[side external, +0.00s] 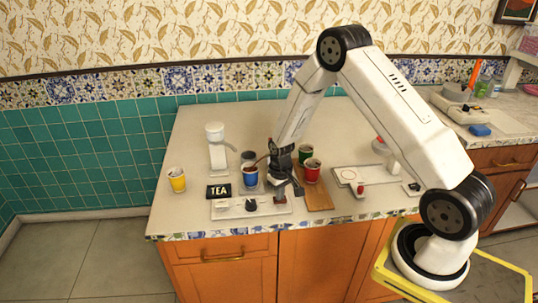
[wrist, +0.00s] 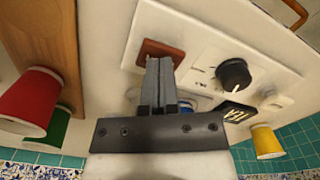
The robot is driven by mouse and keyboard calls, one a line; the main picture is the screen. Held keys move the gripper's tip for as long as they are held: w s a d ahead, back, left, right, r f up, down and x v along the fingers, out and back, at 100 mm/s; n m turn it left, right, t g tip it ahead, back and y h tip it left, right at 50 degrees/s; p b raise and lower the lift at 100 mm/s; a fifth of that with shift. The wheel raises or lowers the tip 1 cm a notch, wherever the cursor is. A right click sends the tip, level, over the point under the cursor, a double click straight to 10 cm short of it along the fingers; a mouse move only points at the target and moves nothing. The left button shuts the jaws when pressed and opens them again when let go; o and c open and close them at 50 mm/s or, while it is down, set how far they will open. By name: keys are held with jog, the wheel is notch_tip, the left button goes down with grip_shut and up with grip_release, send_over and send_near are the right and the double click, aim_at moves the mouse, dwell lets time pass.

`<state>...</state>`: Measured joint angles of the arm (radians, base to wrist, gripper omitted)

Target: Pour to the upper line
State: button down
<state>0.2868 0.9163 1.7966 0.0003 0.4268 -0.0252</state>
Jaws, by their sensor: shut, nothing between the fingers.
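My gripper (side external: 292,188) is low over the right end of the white control panel (side external: 228,212). In the wrist view its fingers (wrist: 158,85) are together and empty, in front of a red-brown square (wrist: 160,50) on the panel. Whether they touch it I cannot tell. A black knob (side external: 251,205) is left of the gripper on the panel; it also shows in the wrist view (wrist: 233,75). A blue cup (side external: 250,178) stands behind the panel, near the white dispenser (side external: 216,148) with its grey spout. The cup's fill level and any line are not legible.
A red cup (side external: 312,172) and a green cup (side external: 305,153) stand by the wooden board (side external: 318,199), right of my gripper. A yellow cup (side external: 177,181) stands at the left beyond the TEA sign (side external: 219,191). A white tray (side external: 345,176) lies right of the board.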

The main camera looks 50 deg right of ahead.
jog(key=shift+r, duration=2.5)
jog(key=shift+s+a+r, duration=0.1)
jog(key=shift+a+r, duration=0.15)
jog(key=shift+r, duration=0.1)
jog(key=s+a+r+n+t, duration=0.2)
jog(key=s+a+r+n, duration=0.1)
jog(key=s+a+r, duration=0.9)
jog(key=shift+s+r+t, duration=0.15)
jog(key=shift+s+t, duration=0.15)
jog(key=shift+s, duration=0.55)
